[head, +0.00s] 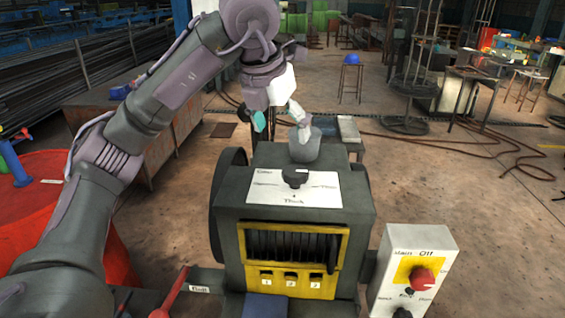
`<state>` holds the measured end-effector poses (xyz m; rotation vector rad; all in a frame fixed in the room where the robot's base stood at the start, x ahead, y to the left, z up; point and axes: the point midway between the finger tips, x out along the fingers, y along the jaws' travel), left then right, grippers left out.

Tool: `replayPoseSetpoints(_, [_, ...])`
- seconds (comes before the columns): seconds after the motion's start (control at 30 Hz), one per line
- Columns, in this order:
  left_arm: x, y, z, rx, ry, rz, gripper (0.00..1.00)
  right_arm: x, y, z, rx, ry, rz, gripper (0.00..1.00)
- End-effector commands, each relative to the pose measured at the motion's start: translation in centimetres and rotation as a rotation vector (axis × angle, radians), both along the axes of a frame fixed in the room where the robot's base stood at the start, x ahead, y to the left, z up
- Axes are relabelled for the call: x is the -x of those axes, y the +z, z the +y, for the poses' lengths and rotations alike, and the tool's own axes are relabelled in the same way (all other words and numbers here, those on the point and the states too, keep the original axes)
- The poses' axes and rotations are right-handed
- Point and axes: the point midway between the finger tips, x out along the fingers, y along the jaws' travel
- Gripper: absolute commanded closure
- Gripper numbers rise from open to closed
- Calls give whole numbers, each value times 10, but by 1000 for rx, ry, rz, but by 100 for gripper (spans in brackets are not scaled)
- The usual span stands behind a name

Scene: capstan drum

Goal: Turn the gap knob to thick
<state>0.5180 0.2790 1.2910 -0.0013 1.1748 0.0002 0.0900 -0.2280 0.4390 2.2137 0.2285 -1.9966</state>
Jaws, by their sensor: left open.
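The gap knob (295,178) is a small dark knob on a white label plate (262,193) on top of the dark grey machine (229,205). "Thick" is printed below the knob; smaller labels at its sides are hard to read. I cannot tell exactly where the knob points. My left gripper (281,122) hangs behind and above the knob, apart from it. Its fingers are spread, and nothing shows between them. One fingertip is teal. The other finger overlaps a grey cylinder (304,148) at the machine's back; contact is unclear. My right gripper is out of view.
A control box (437,240) with a red button (422,279) stands at the front right. The machine's front has a yellow frame (290,285) with numbered labels. A red lever (174,293) rises at the front left. A red drum (40,180) stands farther left.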

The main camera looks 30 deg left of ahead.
Motion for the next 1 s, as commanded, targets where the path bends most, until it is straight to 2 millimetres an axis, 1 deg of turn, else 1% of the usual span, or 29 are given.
replayPoseSetpoints(0.03, [-3, -11, -1, 1, -1, 7, 16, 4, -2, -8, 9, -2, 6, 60])
replayPoseSetpoints(0.1, [-8, -22, 0, 0, 1, 8, 16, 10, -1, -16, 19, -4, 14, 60])
replayPoseSetpoints(0.23, [-18, -47, 1, -1, 1, 9, 16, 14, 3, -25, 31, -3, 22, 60])
replayPoseSetpoints(0.37, [-29, -72, 0, -1, 1, 7, 16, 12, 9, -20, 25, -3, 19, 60])
replayPoseSetpoints(0.5, [-38, -94, 0, -1, 0, 6, 16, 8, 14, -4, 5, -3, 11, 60])
replayPoseSetpoints(0.6, [-43, -104, 0, 0, 1, 3, 16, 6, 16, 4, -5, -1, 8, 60])
replayPoseSetpoints(0.7, [-46, -111, 0, 0, 1, 3, 16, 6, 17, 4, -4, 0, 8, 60])
replayPoseSetpoints(1.0, [-47, -115, 0, 0, 0, 1, 16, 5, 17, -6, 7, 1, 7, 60])
